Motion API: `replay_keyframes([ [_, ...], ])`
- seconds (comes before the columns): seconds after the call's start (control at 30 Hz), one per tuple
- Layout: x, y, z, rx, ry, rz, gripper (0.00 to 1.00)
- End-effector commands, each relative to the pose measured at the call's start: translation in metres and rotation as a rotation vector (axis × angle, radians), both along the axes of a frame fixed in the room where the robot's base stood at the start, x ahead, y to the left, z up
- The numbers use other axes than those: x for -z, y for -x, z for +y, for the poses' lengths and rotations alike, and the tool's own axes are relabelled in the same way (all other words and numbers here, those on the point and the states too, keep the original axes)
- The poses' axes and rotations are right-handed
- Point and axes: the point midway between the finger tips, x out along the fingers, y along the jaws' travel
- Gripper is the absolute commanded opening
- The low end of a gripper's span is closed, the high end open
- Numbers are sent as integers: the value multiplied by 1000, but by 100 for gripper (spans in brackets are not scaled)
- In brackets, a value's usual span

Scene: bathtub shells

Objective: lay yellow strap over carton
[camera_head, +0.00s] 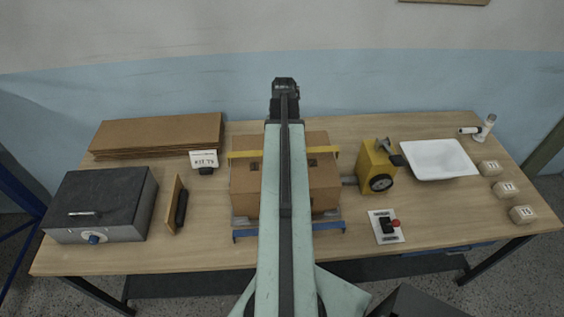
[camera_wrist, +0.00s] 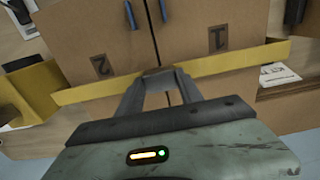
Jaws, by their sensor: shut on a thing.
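The brown carton (camera_head: 322,185) sits mid-table on a low stand with blue rails (camera_head: 247,234). In the wrist view the carton (camera_wrist: 205,30) shows its top with a centre seam and printed marks 2 and 1. The yellow strap (camera_head: 244,154) runs left to right across the far part of the carton and sticks out past both sides. In the wrist view the strap (camera_wrist: 230,60) crosses the whole carton. My gripper (camera_wrist: 157,73) is shut on its middle. Whether the strap touches the carton top is unclear. My arm hides the carton's middle in the head view.
A yellow machine with a black wheel (camera_head: 377,168) stands close right of the carton. A small sign (camera_head: 204,159) and an upright brown board (camera_head: 173,204) stand left.

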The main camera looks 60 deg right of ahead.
Motion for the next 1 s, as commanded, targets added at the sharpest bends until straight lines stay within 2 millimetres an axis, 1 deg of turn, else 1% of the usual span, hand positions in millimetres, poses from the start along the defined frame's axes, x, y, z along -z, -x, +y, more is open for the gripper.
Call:
replay_keyframes([
  [0.07, 3, 0, 0, 0, 0, 0, 0],
  [0.23, 32, 0, 0, 0, 0, 0, 0],
  [0.3, 39, 0, 0, 1, 0, 0, 0],
  [0.5, 35, 1, 0, 1, 0, 0, 0],
  [0.67, 39, 1, 0, 1, 0, 0, 0],
  [0.7, 38, 1, 0, 1, 0, 0, 49],
  [0.77, 38, 1, 0, 2, 0, 0, 65],
  [1.0, 38, 1, -1, 2, 0, 0, 65],
])
